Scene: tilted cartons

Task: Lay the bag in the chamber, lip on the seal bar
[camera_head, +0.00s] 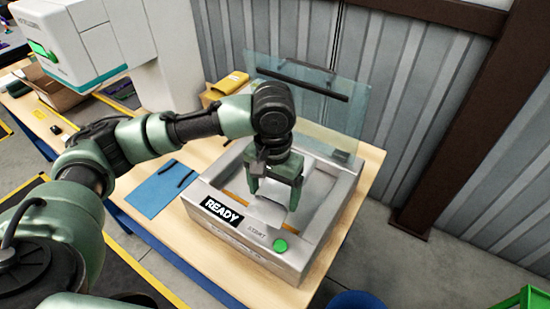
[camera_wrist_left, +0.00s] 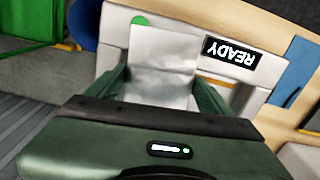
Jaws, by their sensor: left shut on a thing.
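The vacuum sealer (camera_head: 322,245) is a pale metal box on the wooden table, its clear lid (camera_head: 310,95) standing open at the back. My left gripper (camera_head: 273,198) points down over its open chamber. It is shut on the bag (camera_wrist_left: 165,65), a pale silvery sheet between the fingers in the left wrist view. In the head view the bag (camera_head: 270,213) shows partly below the fingers. An orange-brown strip (camera_head: 238,199) at the chamber's front edge may be the seal bar; the bag covers its middle. Whether the bag touches it I cannot tell. My right gripper is out of view.
A sign reading READY (camera_head: 222,210) and a green button (camera_head: 280,245) are on the sealer's front. A blue mat (camera_head: 160,195) with dark strips lies to the left. A yellow packet (camera_head: 232,82) and an open carton (camera_head: 58,95) are farther back. The raised lid stands close behind my arm.

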